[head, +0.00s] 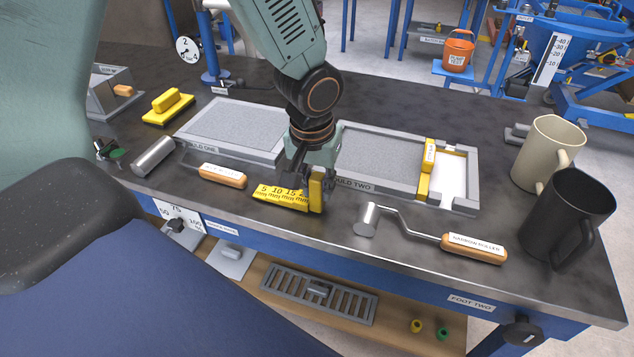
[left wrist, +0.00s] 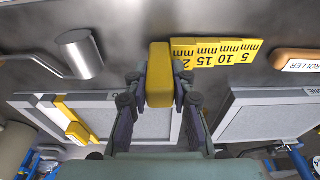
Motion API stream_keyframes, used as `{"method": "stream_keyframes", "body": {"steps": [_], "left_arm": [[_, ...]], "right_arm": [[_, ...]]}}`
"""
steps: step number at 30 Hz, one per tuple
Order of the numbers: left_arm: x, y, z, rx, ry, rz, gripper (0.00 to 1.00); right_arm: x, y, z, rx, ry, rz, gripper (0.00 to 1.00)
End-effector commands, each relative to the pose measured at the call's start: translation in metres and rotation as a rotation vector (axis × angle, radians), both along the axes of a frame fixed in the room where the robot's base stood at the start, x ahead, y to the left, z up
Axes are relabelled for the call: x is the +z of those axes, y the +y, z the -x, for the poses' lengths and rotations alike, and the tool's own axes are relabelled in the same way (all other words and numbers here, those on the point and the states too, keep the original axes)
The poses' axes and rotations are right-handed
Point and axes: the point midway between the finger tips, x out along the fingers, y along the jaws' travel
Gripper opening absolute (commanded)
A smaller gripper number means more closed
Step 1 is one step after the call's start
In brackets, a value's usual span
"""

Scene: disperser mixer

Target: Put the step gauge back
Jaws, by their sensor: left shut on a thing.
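The yellow step gauge (head: 281,196) has a stepped plate marked 5, 10, 15 and 20 mm, with a yellow block at one end. In the left wrist view the step gauge (left wrist: 218,52) shows its plate to the right of the block. My left gripper (head: 316,186) is shut on that block, with a finger on each side in the left wrist view (left wrist: 159,82). The gauge is at the bench's front edge, in front of the gap between mould one (head: 232,128) and mould two (head: 378,150). I cannot tell whether it touches the bench. My right gripper is not in view.
A narrow roller (head: 473,246) lies right of the gauge, and another wooden-handled roller (head: 222,176) lies left. A yellow float (head: 167,106) is at back left. A cream mug (head: 545,150) and a black mug (head: 570,215) stand at the right. Bare bench shows behind mould two.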

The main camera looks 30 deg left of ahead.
Motion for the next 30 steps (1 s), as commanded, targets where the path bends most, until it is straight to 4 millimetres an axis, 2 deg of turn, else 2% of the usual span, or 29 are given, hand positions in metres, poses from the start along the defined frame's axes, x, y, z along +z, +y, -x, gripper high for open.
{"method": "stream_keyframes", "body": {"steps": [14,15,24,30], "left_arm": [[-0.0088,0.0000,-0.0002,0.000,-0.001,0.000,0.00],[-0.0090,0.0000,-0.0001,0.000,-0.001,0.000,0.25],[-0.0082,0.0000,-0.0001,0.000,0.000,0.000,0.50],[-0.0082,0.0000,0.0000,0.000,0.000,0.000,0.50]], "right_arm": [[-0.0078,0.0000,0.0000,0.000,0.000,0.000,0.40],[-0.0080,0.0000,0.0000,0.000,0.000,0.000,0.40],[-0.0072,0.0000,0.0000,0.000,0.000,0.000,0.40],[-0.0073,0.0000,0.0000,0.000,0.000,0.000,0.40]]}}
